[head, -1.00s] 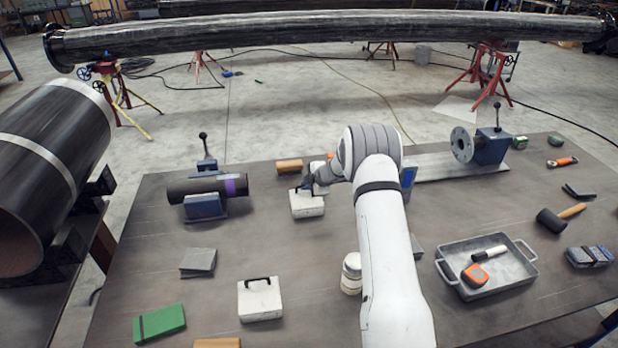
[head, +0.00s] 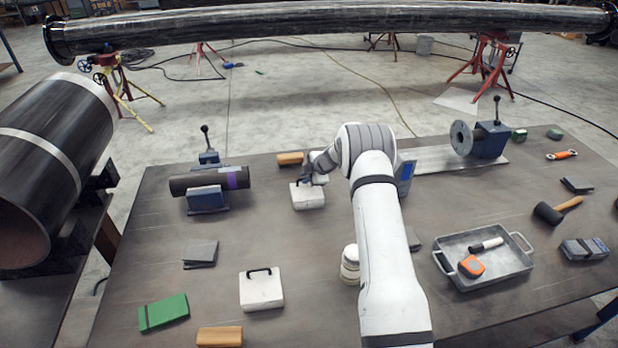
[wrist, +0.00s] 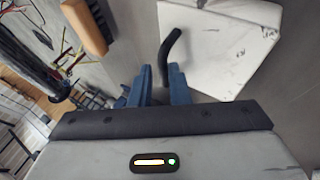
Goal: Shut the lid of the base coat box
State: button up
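Two white boxes with dark handles are on the table. One (head: 308,198) is at the back, under my gripper; the other (head: 261,291) is nearer the front, its top flat. I cannot tell by label which is the base coat box. In the wrist view, the back box (wrist: 222,55) shows a pale top, a curved black handle and a second white panel beyond it; my gripper hides part of it in the head view. My gripper (wrist: 160,75) has its blue fingers apart, with the near end of the handle between them. Contact is unclear.
A wooden block (head: 290,158) lies just behind the back box. A dark pipe piece in a blue vise (head: 206,200) stands to its left. A white jar (head: 350,264) stands beside my arm. A grey tray (head: 483,262) is at the right. The table between the two boxes is clear.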

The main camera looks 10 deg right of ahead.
aim_at(316, 190)
jog(key=shift+o, duration=1.4)
jog(key=shift+w+a+r, duration=0.1)
jog(key=shift+w+r, duration=0.05)
jog(key=shift+w, duration=0.55)
jog(key=shift+o, duration=0.8)
jog(key=shift+s, duration=0.1)
jog(key=shift+s+f, duration=0.1)
jog(key=shift+f, duration=0.15)
jog(key=b+v, duration=0.2)
jog(key=v, duration=0.6)
